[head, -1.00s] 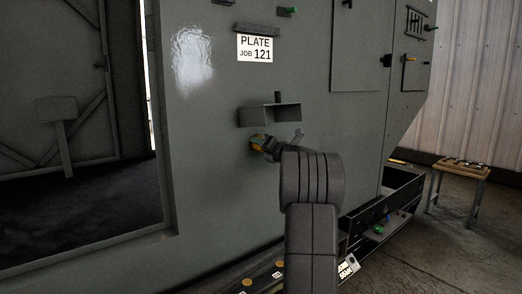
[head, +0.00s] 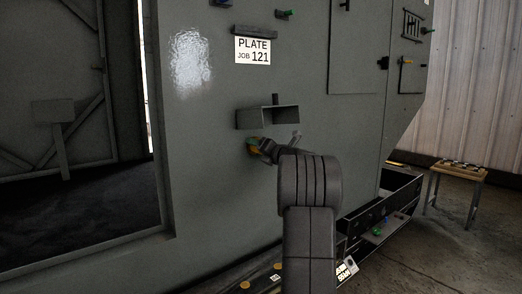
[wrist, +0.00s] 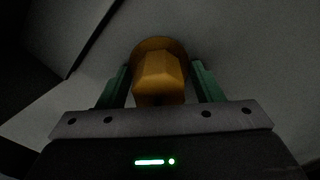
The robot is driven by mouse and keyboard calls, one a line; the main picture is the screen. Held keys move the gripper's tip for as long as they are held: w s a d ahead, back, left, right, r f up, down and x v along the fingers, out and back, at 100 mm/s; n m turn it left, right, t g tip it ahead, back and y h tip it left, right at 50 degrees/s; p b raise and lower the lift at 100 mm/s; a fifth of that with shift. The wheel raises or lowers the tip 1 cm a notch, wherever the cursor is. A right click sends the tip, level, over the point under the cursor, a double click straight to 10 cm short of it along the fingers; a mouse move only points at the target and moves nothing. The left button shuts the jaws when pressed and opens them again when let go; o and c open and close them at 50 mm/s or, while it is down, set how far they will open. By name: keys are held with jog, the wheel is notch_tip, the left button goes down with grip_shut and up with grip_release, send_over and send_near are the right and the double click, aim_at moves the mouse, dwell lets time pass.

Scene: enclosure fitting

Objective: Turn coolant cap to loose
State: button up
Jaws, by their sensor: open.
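The coolant cap is an orange-yellow knob with a round base; it fills the upper middle of the wrist view (wrist: 160,75). In the head view only a small orange part of the cap (head: 254,150) shows on the grey panel, below a small box-like bracket. My gripper (wrist: 160,82) is open, with one green finger on each side of the cap. A gap shows between each finger and the knob. In the head view my gripper (head: 260,146) is at the panel, partly hidden by my own wrist.
The open-fronted bracket (head: 268,117) juts out just above my gripper. A plate reading JOB 121 (head: 253,50) is higher up. A dark open tray (head: 385,208) runs along the lower right. A small wooden table (head: 460,168) stands at far right.

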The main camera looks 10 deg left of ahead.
jog(key=p+v, duration=0.2)
jog(key=v, duration=1.1)
jog(key=shift+s+d, duration=0.25)
jog(key=shift+d, duration=0.05)
jog(key=b+x, duration=0.2)
jog(key=x, duration=1.2)
jog(key=shift+d, duration=0.1)
